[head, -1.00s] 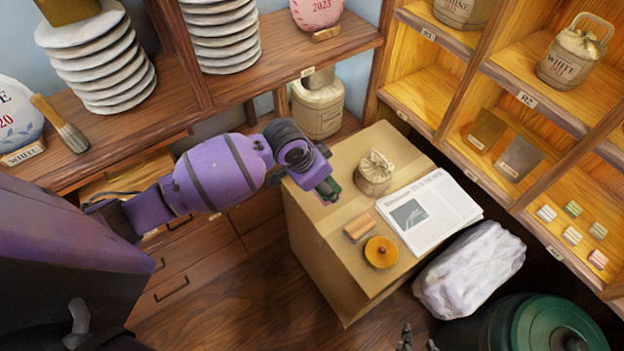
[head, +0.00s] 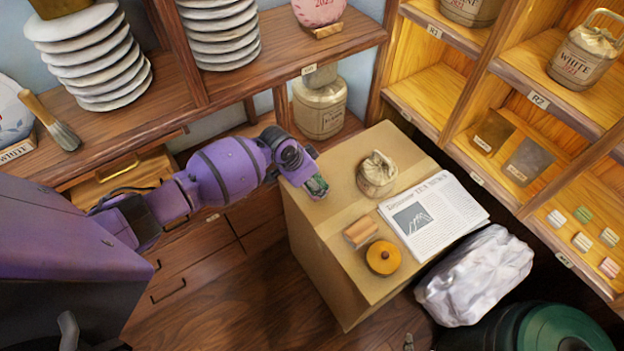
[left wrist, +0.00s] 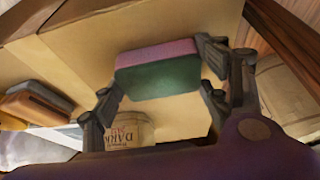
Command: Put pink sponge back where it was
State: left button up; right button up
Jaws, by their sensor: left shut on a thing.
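The pink sponge (left wrist: 158,52) has a pink layer over a green layer. In the left wrist view it sits between the two fingers of my left gripper (left wrist: 160,88), which is shut on it. In the head view my left gripper (head: 316,187) is over the left edge of the cardboard box (head: 330,262), and only a small green and pinkish bit of the sponge (head: 317,186) shows. My right gripper (head: 408,342) barely shows at the bottom edge; its jaw state is unclear.
On the box stand a tied bag (head: 377,175), a newspaper (head: 434,214), a brown block (head: 360,233) and an orange round pot (head: 383,257). A white wrapped bundle (head: 475,275) and green bin (head: 560,330) are right. An open drawer (head: 125,178) is behind my left arm.

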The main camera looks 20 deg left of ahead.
pick_arm(q)
jog(key=shift+f, duration=0.15)
jog(key=o, duration=1.2)
